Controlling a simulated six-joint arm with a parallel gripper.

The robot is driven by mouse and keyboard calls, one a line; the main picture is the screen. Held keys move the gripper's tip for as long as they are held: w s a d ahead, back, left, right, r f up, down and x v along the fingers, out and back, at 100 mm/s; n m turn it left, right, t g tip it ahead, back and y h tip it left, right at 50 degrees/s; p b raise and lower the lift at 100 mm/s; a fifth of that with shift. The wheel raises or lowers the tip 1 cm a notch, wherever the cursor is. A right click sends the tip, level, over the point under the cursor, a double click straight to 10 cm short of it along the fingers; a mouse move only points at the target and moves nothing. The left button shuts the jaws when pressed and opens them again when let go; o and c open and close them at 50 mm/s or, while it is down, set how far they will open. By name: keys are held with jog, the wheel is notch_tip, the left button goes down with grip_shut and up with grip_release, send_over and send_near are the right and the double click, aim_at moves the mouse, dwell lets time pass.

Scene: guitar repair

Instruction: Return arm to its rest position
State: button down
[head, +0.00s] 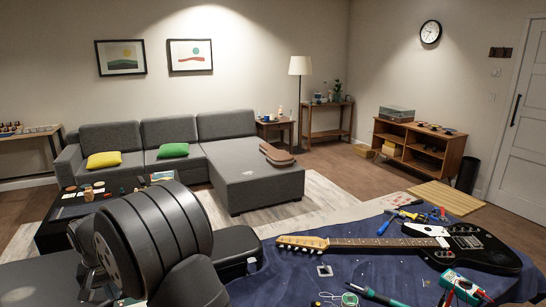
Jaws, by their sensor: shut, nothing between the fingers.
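The dark, rounded links of my arm (150,240) fill the lower left of the head view, folded close to the camera. I cannot make out the fingers of my gripper in this view. The guitar and my arm are apart in the picture.
Blue- and yellow-handled tools (410,215) lie behind the neck. A teal-handled tool (375,296) and a multimeter (462,286) lie at the front. Beyond the bench are a grey sofa (250,165), a low dark table (52,235) and a wooden cabinet (455,155).

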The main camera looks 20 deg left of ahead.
jog(key=s+d+r, duration=0.3)
jog(key=r, duration=0.6)
dwell(0.4)
jog(key=w+a+f, duration=0.1)
jog(key=f, duration=0.3)
jog(key=w+a+f, duration=0.1)
jog(key=f, duration=0.4)
jog(key=w+a+f, duration=0.1)
jog(key=f, duration=0.3)
jog(key=shift+f, duration=0.25)
